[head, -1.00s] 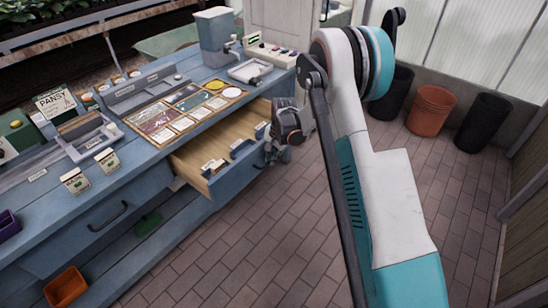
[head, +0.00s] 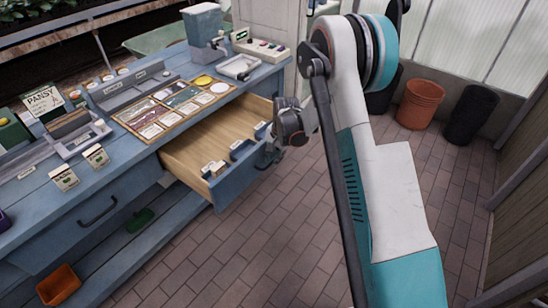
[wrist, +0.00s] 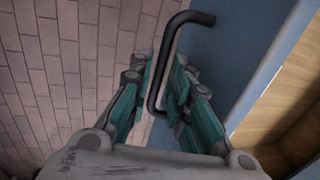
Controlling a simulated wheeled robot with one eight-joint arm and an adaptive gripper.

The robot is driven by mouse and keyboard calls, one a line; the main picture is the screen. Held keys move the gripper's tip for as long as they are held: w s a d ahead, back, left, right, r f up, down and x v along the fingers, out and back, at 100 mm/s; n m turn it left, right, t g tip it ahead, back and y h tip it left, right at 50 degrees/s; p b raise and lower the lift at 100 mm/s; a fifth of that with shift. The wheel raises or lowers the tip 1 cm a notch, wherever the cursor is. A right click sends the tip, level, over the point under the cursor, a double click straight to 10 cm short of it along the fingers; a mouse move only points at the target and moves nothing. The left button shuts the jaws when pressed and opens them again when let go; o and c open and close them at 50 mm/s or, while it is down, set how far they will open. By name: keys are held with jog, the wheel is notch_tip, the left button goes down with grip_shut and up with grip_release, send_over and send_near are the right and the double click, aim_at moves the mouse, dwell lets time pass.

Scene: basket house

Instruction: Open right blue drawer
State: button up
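My gripper (head: 283,140) is at the right part of the drawer front in the head view. The fingertip contact is partly hidden. In the head view, my gripper hides the handle.
A shut drawer with a dark handle (head: 98,212) is to the left. Seed trays (head: 173,108) and small boxes stand on the bench top (head: 125,165). The brick floor (head: 265,240) before the drawer is clear. Several pots, one orange (head: 421,104), stand by the far wall.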

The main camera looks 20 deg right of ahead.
notch_tip(320, 180, up, 12)
jog(key=s+d, duration=0.1)
jog(key=s, duration=0.1)
jog(key=shift+d, duration=0.15)
dwell(0.7)
jog(key=s+a+r+n+t, duration=0.25)
jog(key=s+r+n, duration=0.25)
jog(key=s+r, duration=1.05)
jog(key=s+r+n+t, duration=0.1)
jog(key=s+n, duration=0.2)
jog(key=s, duration=0.6)
jog(key=s+a+r+n+t+h, duration=0.1)
jog(key=s+r+n+t, duration=0.1)
jog(key=s, duration=0.7)
jog(key=shift+a+r+n, duration=0.25)
jog(key=shift+a+n, duration=0.05)
jog(key=shift+n, duration=0.1)
dwell(2.7)
